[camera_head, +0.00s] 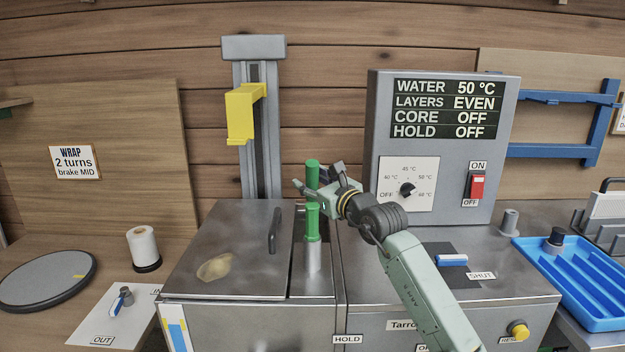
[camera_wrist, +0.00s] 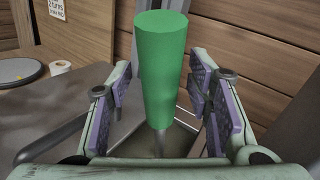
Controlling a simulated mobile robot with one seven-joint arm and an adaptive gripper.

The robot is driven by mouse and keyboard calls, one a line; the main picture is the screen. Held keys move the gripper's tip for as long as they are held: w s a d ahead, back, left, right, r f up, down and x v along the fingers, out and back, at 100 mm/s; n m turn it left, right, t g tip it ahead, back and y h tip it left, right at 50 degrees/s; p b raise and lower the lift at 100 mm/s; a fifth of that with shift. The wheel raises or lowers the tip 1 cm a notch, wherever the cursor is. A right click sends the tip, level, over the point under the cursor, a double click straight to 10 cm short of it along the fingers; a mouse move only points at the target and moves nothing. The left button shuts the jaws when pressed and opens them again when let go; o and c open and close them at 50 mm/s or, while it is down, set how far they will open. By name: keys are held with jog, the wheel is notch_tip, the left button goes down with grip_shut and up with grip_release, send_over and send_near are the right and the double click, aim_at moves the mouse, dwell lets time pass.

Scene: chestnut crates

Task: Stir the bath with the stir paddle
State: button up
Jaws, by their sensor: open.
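The upright green handle (camera_head: 312,174), which looks like the stir paddle's, rises at the middle of the steel unit. In the wrist view the green handle (camera_wrist: 160,65) stands between my fingers, with a thin grey shaft below it. My gripper (camera_head: 318,185) is open around it, with gaps on both sides. A second green piece (camera_head: 312,222) shows in front, above a grey metal cylinder; I cannot tell whether it is a separate tool.
A control box (camera_head: 445,150) stands behind my arm; its display reads water 50 °C, layers even, core off, hold off. A grey column with a yellow bracket (camera_head: 240,115) rises behind the lid. A blue tray (camera_head: 585,285) is at right, a round grey disc (camera_head: 45,280) at left.

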grip_shut()
dwell(0.6)
